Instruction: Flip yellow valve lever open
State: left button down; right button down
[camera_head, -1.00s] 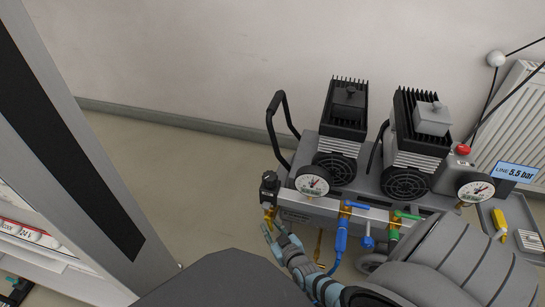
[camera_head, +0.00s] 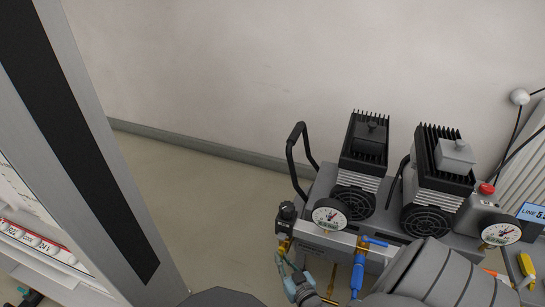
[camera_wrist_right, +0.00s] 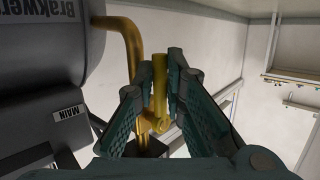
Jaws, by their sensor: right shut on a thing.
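The yellow valve lever (camera_wrist_right: 160,82) stands between the fingers of my right gripper in the right wrist view. Its yellow hub (camera_wrist_right: 152,123) shows below it, and a bent brass pipe (camera_wrist_right: 133,40) runs behind to the grey tank (camera_wrist_right: 45,45). My right gripper (camera_wrist_right: 160,70) is shut on the lever, one finger on each side. In the head view the right gripper (camera_head: 286,262) is low in the picture, by the brass fitting (camera_head: 284,245) under a black regulator (camera_head: 287,213). The lever is hard to make out there. My left gripper is not in view.
The compressor has two motors (camera_head: 361,165) and dial gauges (camera_head: 330,215). A blue valve (camera_head: 359,262) sits right of my right gripper. A "MAIN" label (camera_wrist_right: 70,113) is on the tank side. A grey frame (camera_head: 85,150) stands at left; the floor (camera_head: 205,215) between is clear.

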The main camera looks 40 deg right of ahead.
jog(key=c, duration=1.7)
grip_release()
jog(key=shift+o, duration=0.3)
jog(key=v, duration=1.2)
jog(key=shift+f, duration=0.1)
